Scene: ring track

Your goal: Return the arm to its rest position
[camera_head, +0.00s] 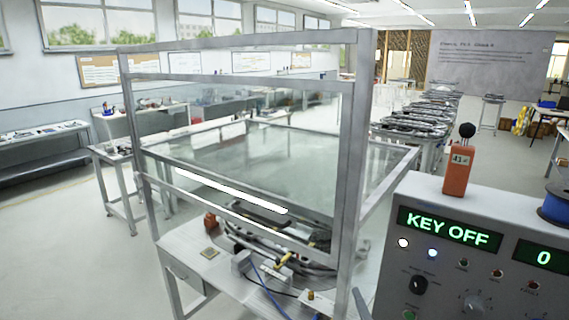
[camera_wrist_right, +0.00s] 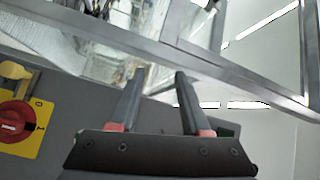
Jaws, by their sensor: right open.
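My right gripper (camera_wrist_right: 160,73) shows in the right wrist view, with its two dark fingers apart and nothing between them. The fingers point up in that picture, in front of a grey panel and a metal frame bar. I cannot tell whether they touch anything. In the head view I cannot make out either gripper clearly. My left gripper is in neither view.
A glass enclosure with a metal frame (camera_head: 355,150) stands over the ring track (camera_head: 290,245). At right is a control console (camera_head: 458,275) reading "KEY OFF", with an orange device (camera_head: 457,174) on top. A red rotary switch (camera_wrist_right: 15,122) is left of my right gripper.

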